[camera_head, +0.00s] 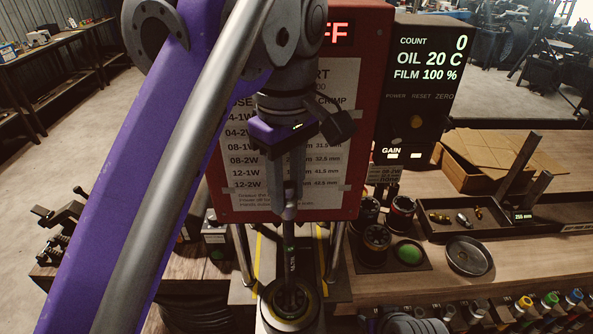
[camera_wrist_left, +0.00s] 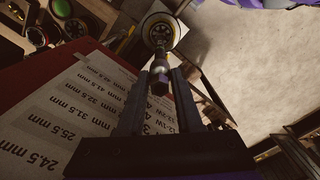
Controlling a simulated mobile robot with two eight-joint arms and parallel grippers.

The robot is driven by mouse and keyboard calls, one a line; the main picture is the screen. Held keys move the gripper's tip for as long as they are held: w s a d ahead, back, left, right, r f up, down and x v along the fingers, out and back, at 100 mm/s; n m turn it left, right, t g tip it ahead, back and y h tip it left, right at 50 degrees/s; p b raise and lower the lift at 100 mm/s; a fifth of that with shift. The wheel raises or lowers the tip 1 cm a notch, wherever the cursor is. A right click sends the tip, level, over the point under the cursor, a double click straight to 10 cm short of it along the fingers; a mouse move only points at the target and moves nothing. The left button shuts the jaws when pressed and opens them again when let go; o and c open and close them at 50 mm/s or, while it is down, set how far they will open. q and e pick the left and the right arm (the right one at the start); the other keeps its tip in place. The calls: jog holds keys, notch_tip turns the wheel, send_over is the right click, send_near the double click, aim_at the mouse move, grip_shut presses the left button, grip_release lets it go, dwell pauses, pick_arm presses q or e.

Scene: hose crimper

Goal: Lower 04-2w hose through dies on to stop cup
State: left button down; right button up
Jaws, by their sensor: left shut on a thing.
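My left gripper (camera_head: 289,208) points down in front of the red crimper panel and is shut on the upper end of the hose (camera_head: 290,262). The hose is dark, slim and roughly upright. Its lower end reaches into the round opening of the die ring (camera_head: 268,312). The wrist view also shows the left gripper (camera_wrist_left: 162,82) closed around the hose's metal fitting (camera_wrist_left: 160,66), with the die ring (camera_wrist_left: 174,32) beyond. The stop cup cannot be made out, and the hose's bottom end is hidden inside the ring. My right gripper is not seen.
The red panel (camera_head: 345,120) with its crimp chart stands close behind the gripper. Metal posts (camera_head: 243,255) flank the hose. To the right are die sets (camera_head: 377,238), a round dish (camera_head: 469,257), a black tray (camera_head: 440,222) and a cardboard box (camera_head: 470,178).

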pick_arm(q)
send_over(289, 289)
notch_tip(289, 289, down, 15)
notch_tip(289, 289, down, 7)
jog(key=b, duration=0.4)
jog(key=shift+r, duration=0.15)
jog(key=f+b, duration=0.2)
jog(key=f, duration=0.2)
jog(key=shift+w+f, duration=0.2)
jog(key=shift+f+b, duration=0.3)
jog(key=shift+f, duration=0.25)
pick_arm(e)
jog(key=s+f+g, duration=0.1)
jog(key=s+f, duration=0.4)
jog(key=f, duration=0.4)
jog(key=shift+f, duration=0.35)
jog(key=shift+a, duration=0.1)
pick_arm(q)
jog(key=c, duration=0.5)
grip_release()
